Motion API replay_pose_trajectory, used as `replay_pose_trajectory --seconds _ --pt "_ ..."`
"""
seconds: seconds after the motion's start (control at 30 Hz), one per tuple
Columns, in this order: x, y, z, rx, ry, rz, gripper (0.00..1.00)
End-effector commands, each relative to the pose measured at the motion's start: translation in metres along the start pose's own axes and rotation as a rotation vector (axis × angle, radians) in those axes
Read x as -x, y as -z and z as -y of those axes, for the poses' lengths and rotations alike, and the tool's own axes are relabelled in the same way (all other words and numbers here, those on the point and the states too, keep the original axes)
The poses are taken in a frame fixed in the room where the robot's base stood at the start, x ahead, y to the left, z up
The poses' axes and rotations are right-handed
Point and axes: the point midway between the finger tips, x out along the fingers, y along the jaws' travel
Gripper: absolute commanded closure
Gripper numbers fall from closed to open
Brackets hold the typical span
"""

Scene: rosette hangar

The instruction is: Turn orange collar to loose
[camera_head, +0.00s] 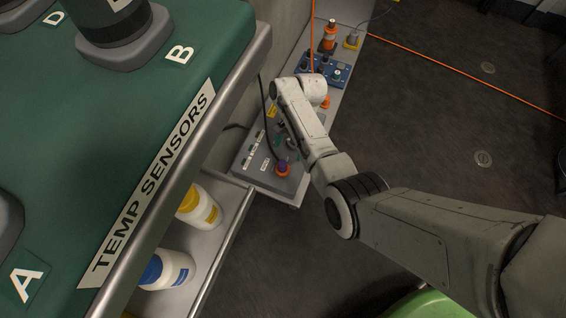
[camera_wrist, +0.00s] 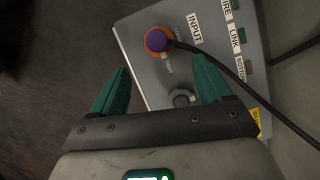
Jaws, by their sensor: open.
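The orange collar (camera_wrist: 148,51) is a ring around a purple plug (camera_wrist: 156,40) on a grey panel box (camera_wrist: 190,60). A black cable runs from the plug to the right. An INPUT label (camera_wrist: 194,27) is beside it, with small print around the collar, one word seemingly TIGHT. In the head view the collar (camera_head: 283,170) sits near the box's front end. My gripper (camera_wrist: 161,72) is open and empty, its teal fingers apart; the collar lies beyond the fingertips, not touched. In the head view my arm mostly hides the gripper.
A dark round knob (camera_wrist: 181,98) is on the panel below the collar. A blue box (camera_head: 325,69) and an orange-banded cylinder (camera_head: 330,36) stand farther along the bench. A green TEMP SENSORS table (camera_head: 120,130) and a shelf with bottles (camera_head: 200,208) are at left.

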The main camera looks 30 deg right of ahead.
Motion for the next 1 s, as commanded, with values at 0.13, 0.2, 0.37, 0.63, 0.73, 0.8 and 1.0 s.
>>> replay_pose_trajectory --seconds 0.13,0.2,0.37,0.63,0.73,0.8,1.0 --pt "-0.034 0.002 0.0 0.003 -0.003 0.0 0.22" --pt "-0.047 0.002 0.0 0.003 -0.002 0.0 0.22" --pt "-0.07 0.001 0.0 0.004 -0.001 0.0 0.22" --pt "-0.084 0.0 0.0 0.003 0.0 0.0 0.22" --pt "-0.084 0.0 0.0 0.003 0.0 0.0 0.22" --pt "-0.084 0.0 0.0 0.003 0.0 0.0 0.22" --pt "-0.084 0.0 0.0 0.003 0.0 0.0 0.34"
